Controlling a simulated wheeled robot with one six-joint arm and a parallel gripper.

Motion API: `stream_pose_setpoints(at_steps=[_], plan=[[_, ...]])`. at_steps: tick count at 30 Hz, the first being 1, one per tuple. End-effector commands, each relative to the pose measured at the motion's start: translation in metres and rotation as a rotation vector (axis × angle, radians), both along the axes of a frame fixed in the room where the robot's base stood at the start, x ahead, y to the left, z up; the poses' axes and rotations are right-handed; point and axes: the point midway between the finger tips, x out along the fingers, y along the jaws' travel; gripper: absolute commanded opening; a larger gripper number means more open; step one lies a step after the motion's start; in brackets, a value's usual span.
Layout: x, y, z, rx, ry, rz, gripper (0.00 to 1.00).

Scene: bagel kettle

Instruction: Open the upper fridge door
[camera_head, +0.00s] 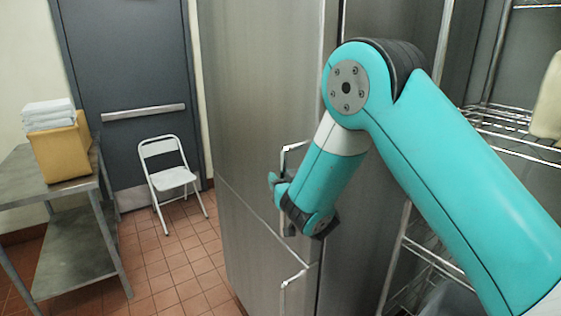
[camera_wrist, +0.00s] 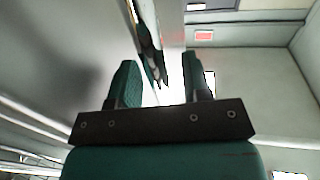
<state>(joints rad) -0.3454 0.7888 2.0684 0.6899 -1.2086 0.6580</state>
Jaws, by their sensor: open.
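The steel fridge's upper door (camera_head: 262,90) stands tall in the middle of the head view and looks shut. Its handle (camera_head: 292,148) sticks out near the door's right edge; much of its length is hidden behind my gripper. My gripper (camera_head: 275,187) is at the handle's height, right in front of it. In the wrist view my gripper (camera_wrist: 162,78) is open, its two dark green fingers apart. A pale strip and a dark, narrow piece run between and beyond the fingertips; I cannot tell whether this is the handle or whether the fingers touch anything.
The lower fridge door (camera_head: 250,255) has its own handle (camera_head: 291,280). A wire shelf rack (camera_head: 510,135) stands right of the fridge. A white folding chair (camera_head: 170,178), a grey door (camera_head: 130,60) and a steel table (camera_head: 25,180) are at left. Tiled floor between is clear.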

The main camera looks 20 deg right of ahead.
Motion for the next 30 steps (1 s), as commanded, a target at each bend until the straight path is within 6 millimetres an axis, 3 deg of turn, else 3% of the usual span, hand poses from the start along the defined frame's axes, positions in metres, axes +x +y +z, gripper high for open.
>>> stream_pose_setpoints(at_steps=[6,17,18,24,30], plan=[[0.013,0.001,0.002,-0.001,0.001,-0.001,0.44],[0.016,0.002,-0.001,-0.001,0.0,0.0,0.44],[0.016,0.002,-0.001,-0.001,0.0,0.0,0.42],[0.016,0.002,-0.001,-0.001,0.0,0.0,0.0],[0.017,0.002,-0.002,-0.002,-0.001,-0.003,0.0]])
